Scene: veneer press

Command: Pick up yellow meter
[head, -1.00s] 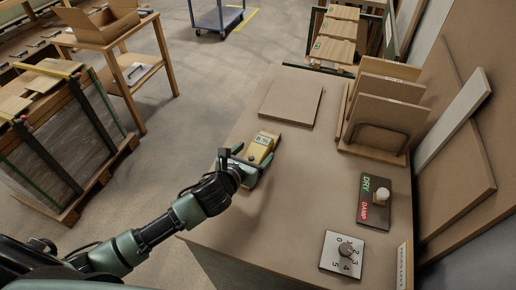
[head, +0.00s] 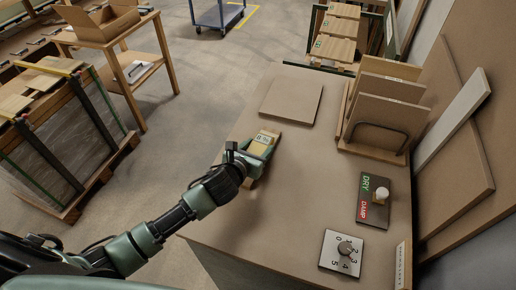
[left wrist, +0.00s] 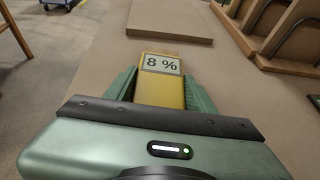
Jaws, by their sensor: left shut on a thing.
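The yellow meter (head: 263,143) is near the left edge of the brown bench, and its far part shows beyond my left gripper (head: 261,150). In the left wrist view, the yellow meter (left wrist: 160,92) has a display reading "8 %" and lies between the two green fingers of my left gripper (left wrist: 160,88). The left gripper is shut on the meter, a finger along each side. The near end of the meter is hidden by the gripper body. Whether the meter touches the bench is hard to tell. My right gripper is not in view.
A flat board (head: 291,101) lies beyond the meter. An upright rack of boards (head: 381,120) stands at the back right. A DRY/DAMP switch panel (head: 373,202) and a numbered dial (head: 342,253) are at the right front. The bench middle is clear.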

